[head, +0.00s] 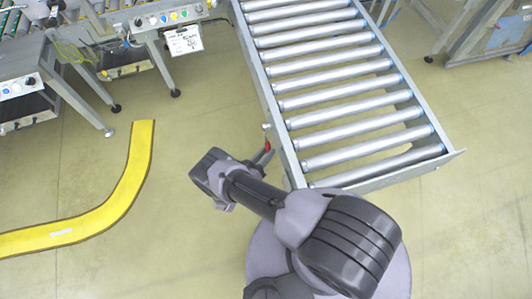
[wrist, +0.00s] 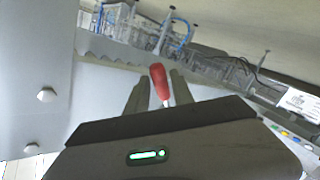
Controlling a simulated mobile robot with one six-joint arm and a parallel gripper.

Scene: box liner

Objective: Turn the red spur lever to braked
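The red spur lever (head: 268,145) is small in the head view, at the left side rail of the roller conveyor near its front end. In the wrist view its red handle (wrist: 159,80) stands between the two fingers, slightly tilted, with a thin metal stem below. My gripper (wrist: 159,84) is open, with one finger on either side of the handle. The handle is close to the left finger; I cannot tell if they touch. In the head view my gripper (head: 263,155) is at the lever, and its fingers partly hide it.
The roller conveyor (head: 279,133) runs up and away, to the right of my gripper. A curved yellow floor strip (head: 132,181) lies to the left. Conveyors with control boxes (head: 170,18) stand at the upper left. The floor between is clear.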

